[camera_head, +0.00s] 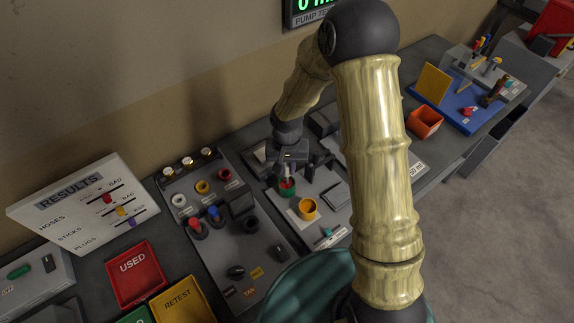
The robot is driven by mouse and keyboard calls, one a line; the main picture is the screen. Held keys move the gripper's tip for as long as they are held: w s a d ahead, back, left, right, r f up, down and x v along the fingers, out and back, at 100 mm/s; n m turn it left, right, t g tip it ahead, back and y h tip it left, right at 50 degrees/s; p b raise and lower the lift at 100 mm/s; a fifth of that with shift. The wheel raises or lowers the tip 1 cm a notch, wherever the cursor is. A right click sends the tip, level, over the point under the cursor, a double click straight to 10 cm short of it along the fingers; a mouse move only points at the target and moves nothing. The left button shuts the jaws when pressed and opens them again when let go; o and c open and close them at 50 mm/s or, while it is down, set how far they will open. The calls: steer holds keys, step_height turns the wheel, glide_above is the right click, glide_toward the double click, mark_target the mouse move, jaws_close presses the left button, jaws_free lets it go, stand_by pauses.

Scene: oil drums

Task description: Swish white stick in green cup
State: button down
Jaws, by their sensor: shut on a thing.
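My gripper (289,167) points down over the bench and is shut on a thin pale stick (287,173), the white stick as far as I can tell. Only a short piece of the stick shows below the fingers.
A yellow cup (307,209) stands close in front and right of the green cup. A panel with knobs and plugs (240,243) lies to the left. An orange box (424,121) and a blue tray (455,113) are on the right. A red tray (135,273) is front left.

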steer(key=shift+f+b, duration=0.3)
steer(key=shift+f, duration=0.35)
steer(key=shift+d, duration=0.2)
steer(key=shift+d, duration=0.3)
steer(key=shift+w+a, duration=0.1)
steer(key=shift+w, duration=0.1)
steer(key=shift+w+a, duration=0.2)
steer(key=shift+a, duration=0.15)
stand_by(0.4)
